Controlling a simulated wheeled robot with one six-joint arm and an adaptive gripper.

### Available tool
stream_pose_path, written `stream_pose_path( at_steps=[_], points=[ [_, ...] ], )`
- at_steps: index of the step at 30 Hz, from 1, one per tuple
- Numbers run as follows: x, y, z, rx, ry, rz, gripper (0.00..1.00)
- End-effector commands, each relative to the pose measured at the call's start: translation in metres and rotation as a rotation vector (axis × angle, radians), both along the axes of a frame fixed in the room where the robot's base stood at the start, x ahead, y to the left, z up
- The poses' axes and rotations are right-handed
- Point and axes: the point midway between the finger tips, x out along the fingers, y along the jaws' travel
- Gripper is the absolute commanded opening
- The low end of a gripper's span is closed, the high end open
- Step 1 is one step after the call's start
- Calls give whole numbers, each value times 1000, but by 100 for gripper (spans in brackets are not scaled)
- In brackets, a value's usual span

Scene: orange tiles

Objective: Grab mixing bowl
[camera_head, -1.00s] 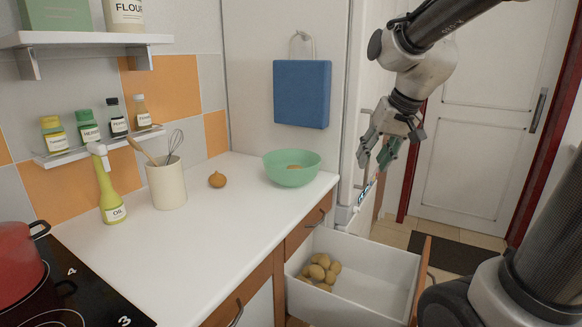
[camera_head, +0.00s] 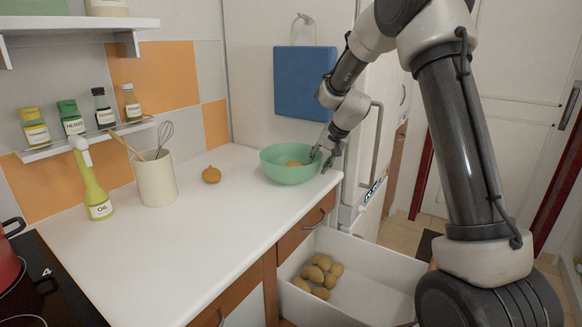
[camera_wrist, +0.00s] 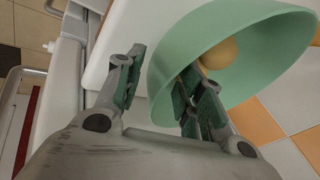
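The green mixing bowl (camera_head: 283,173) stands upright on the far right end of the white counter, with a round yellowish-brown item (camera_head: 294,163) inside. My gripper (camera_head: 322,160) is at the bowl's right rim. In the wrist view the fingers of my gripper (camera_wrist: 155,85) are spread apart. One side reaches inside the bowl (camera_wrist: 235,50) and the other stays outside, with the bowl's wall between them. A gap shows between the outer finger and the wall. I cannot tell whether the inner fingers touch the bowl.
An onion (camera_head: 211,175), a utensil crock (camera_head: 156,180) and an oil bottle (camera_head: 92,185) stand on the counter (camera_head: 200,235). An open drawer (camera_head: 365,290) with several potatoes (camera_head: 320,272) juts out below. A blue board (camera_head: 303,82) hangs behind the bowl.

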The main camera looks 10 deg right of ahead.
Motion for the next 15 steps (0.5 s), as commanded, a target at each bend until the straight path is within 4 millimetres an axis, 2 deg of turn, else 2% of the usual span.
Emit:
stream_pose_path(
  at_steps=[6, 15],
  points=[
    [17, 8, -30, 0, 4, 0, 38],
    [21, 10, -37, -1, 0, -2, 38]
  ],
)
